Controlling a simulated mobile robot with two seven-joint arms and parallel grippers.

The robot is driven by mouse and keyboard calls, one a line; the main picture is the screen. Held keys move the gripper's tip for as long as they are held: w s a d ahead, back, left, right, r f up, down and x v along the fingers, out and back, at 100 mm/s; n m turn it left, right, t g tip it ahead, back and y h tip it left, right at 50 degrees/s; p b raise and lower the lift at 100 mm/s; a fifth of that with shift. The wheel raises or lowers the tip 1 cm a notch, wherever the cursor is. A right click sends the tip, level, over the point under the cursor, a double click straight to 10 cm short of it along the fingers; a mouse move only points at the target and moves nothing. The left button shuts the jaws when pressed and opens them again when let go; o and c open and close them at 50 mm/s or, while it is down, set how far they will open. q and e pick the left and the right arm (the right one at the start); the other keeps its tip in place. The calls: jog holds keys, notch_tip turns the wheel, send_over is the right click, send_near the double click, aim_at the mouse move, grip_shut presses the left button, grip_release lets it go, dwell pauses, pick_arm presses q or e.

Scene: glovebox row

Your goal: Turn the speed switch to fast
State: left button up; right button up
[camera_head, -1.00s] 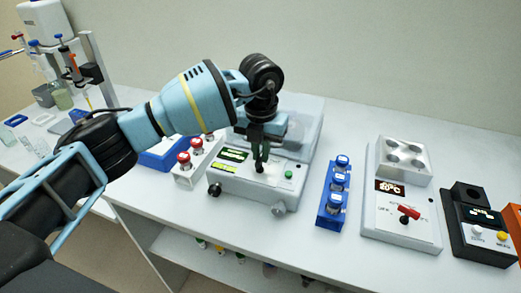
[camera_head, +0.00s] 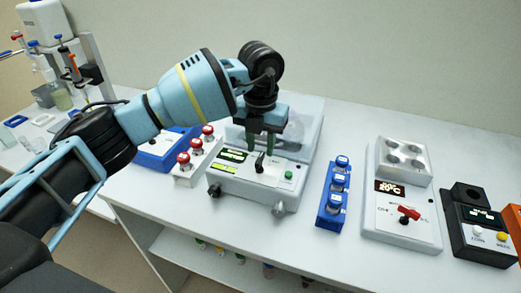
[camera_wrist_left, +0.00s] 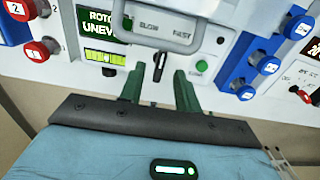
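The speed switch is a small black lever (camera_head: 260,162) on the sloping front panel of a white machine (camera_head: 240,188). In the left wrist view the switch (camera_wrist_left: 159,66) stands nearly upright, below and between the SLOW label (camera_wrist_left: 148,26) and the FAST label (camera_wrist_left: 184,34). My left gripper (camera_head: 261,149) is above and behind the switch in the head view, its dark green fingers apart. In the left wrist view the empty gap between its fingers (camera_wrist_left: 158,92) lies just below the switch. I see no contact. My right gripper is in no view.
A green button (camera_head: 289,174) sits right of the switch. Red-capped vials (camera_head: 184,158) stand left of the machine, and a blue rack (camera_head: 329,215) with blue-capped vials stands to its right. A hot plate with a red knob (camera_head: 409,213) is further right.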

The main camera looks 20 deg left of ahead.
aim_at(260, 157)
pick_arm(q)
jog(key=shift+r, duration=2.7)
jog(key=shift+s+f, duration=0.1)
jog(key=shift+f, duration=0.05)
